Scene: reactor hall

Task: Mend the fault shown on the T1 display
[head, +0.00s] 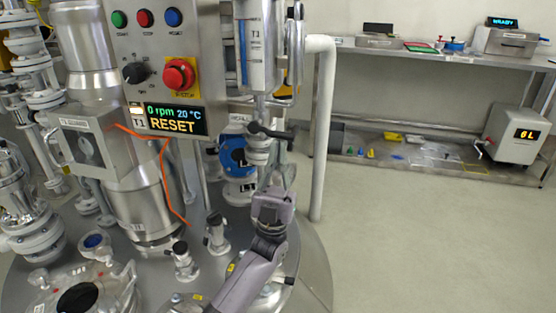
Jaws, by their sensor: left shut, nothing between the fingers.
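The T1 display (177,119) on the steel control panel reads "0 rpm 20 °C" and "RESET". Above it are a green button (119,18), a red button (144,17) and a blue button (174,16). A black knob (136,72) and a red mushroom button (179,75) on a yellow plate sit below them. My left gripper (277,162) is shut and empty, right of the panel. My right gripper is not in view.
The steel vessel lid is crowded with pipes, small valves (184,262) and a motor housing (90,147). An orange cable (166,180) hangs there. A white pipe (324,130) stands right of my gripper. A shelf bench (440,53) lines the back wall; the floor right is clear.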

